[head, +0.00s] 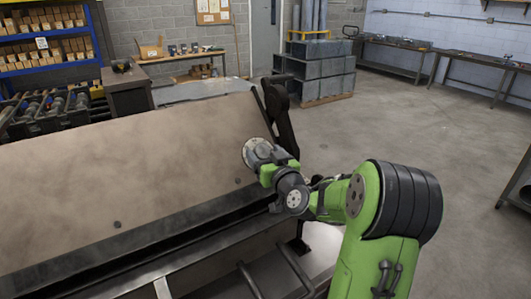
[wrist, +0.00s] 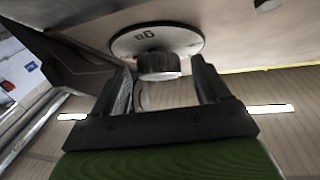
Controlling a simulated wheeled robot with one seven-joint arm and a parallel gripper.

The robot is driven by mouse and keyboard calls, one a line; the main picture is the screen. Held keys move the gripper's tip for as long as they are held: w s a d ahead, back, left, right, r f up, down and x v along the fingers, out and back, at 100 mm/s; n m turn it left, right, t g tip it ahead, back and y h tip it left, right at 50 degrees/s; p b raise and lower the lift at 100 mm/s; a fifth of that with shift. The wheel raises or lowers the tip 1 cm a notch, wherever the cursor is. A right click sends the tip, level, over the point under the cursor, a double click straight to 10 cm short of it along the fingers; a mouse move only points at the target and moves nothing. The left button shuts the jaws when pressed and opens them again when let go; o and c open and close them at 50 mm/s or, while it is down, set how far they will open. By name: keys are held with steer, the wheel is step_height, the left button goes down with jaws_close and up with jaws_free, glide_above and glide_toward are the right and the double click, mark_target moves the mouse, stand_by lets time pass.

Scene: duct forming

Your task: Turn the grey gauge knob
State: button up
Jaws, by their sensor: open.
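The grey gauge knob (wrist: 160,66) is a dark ribbed cylinder on a round pale dial plate (wrist: 130,43) with upside-down lettering. In the wrist view my gripper (wrist: 163,73) is open, with one finger on each side of the knob and a visible gap at both sides. Whether the fingertips reach fully around the knob in depth I cannot tell. In the head view the dial plate (head: 249,151) shows on the right part of the sloped brown panel. My gripper (head: 264,157) is right in front of it and hides the knob there.
The sloped panel belongs to a large machine (head: 110,170) filling the left side. A dark machine arm (head: 281,118) rises at its right end, close to my gripper. Stacked grey ducts (head: 318,72) stand behind. The floor (head: 420,130) to the right is clear.

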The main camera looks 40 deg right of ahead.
steer(key=c, duration=1)
steer(key=shift+f+b, duration=0.15)
steer(key=shift+b, duration=0.15)
